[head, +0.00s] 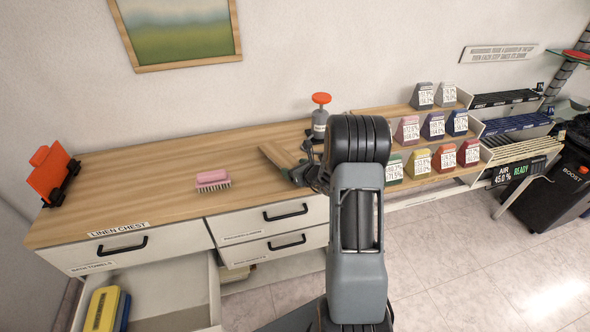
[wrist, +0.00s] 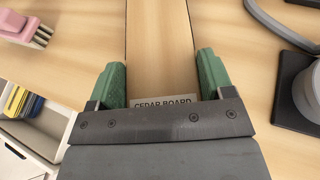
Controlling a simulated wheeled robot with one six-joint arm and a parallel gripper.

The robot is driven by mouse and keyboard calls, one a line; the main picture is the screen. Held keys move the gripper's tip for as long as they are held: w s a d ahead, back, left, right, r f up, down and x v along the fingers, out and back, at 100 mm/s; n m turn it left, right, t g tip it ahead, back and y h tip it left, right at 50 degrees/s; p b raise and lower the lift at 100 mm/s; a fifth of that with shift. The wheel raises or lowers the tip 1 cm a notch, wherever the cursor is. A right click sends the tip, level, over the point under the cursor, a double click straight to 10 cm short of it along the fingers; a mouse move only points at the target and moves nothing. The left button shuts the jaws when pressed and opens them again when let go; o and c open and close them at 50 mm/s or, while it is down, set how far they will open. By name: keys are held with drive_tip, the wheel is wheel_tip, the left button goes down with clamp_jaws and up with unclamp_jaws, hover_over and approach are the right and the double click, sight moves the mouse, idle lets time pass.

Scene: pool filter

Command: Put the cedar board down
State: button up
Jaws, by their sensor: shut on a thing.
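The cedar board (wrist: 160,45) is a flat light-wood plank with a label reading "CEDAR BOARD" near my gripper's palm. My gripper (wrist: 160,80) has green finger pads, one on each side of the board, and is shut on it. In the head view the board (head: 281,154) shows at the back right of the wooden counter (head: 150,165), just left of my gripper (head: 302,172). Part of the board is hidden by my arm there. I cannot tell whether its underside touches the counter.
A grey canister with an orange knob (head: 320,118) stands close behind the board. A pink brush (head: 212,180) lies left of it, with clear counter around. An orange item in a black stand (head: 52,175) is far left. An open drawer (head: 175,285) sticks out below.

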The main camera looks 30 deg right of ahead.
drive_tip(key=shift+f, duration=0.35)
drive_tip(key=shift+f+b, duration=0.25)
drive_tip(key=shift+b, duration=0.1)
drive_tip(key=o, duration=1)
drive_tip(key=shift+r, duration=0.1)
